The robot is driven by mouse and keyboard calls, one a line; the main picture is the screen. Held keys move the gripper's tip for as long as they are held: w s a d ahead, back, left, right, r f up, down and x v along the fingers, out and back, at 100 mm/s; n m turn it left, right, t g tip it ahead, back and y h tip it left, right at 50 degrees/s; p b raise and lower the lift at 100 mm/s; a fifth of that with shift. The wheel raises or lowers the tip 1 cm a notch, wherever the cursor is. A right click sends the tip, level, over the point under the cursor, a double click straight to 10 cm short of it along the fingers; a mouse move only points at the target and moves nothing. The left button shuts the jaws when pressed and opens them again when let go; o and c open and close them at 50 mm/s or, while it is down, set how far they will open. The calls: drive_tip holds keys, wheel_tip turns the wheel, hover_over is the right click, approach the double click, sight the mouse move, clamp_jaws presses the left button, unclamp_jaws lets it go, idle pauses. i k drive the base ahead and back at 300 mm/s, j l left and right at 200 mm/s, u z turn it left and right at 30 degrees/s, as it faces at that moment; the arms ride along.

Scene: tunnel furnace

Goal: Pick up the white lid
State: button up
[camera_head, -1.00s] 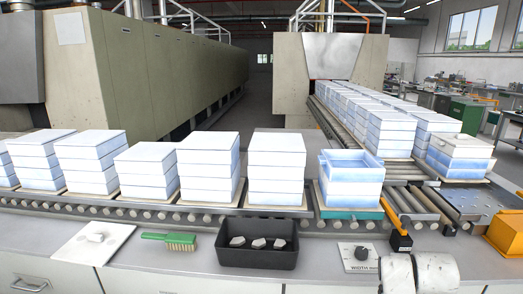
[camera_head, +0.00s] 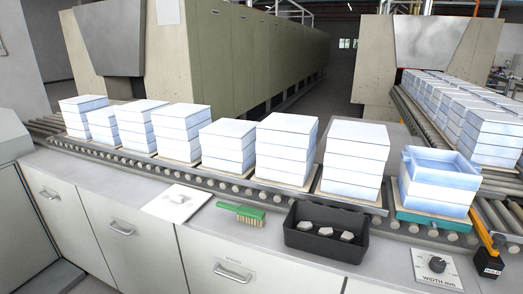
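The white lid (camera_head: 178,203) is a flat square plate with a small raised handle on top. It lies flat on the grey counter (camera_head: 150,170), left of a green brush. A stack of white-blue boxes (camera_head: 436,190) stands at the right on a green plate, and its top box is open with no cover. My gripper is not in view.
The green brush (camera_head: 241,212) and a black tray (camera_head: 325,239) with several grey pieces lie right of the lid. Closed box stacks (camera_head: 355,160) line the roller conveyor (camera_head: 240,188) behind it. Counter left of the lid is clear.

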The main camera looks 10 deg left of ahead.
sight(178, 204)
drive_tip(key=u, duration=0.25)
drive_tip(key=i+j+u, duration=0.2)
drive_tip(key=i+u, duration=0.15)
drive_tip(key=u, duration=0.15)
drive_tip(key=i+u, duration=0.45)
drive_tip(key=k+j, duration=0.05)
drive_tip(key=k, duration=0.05)
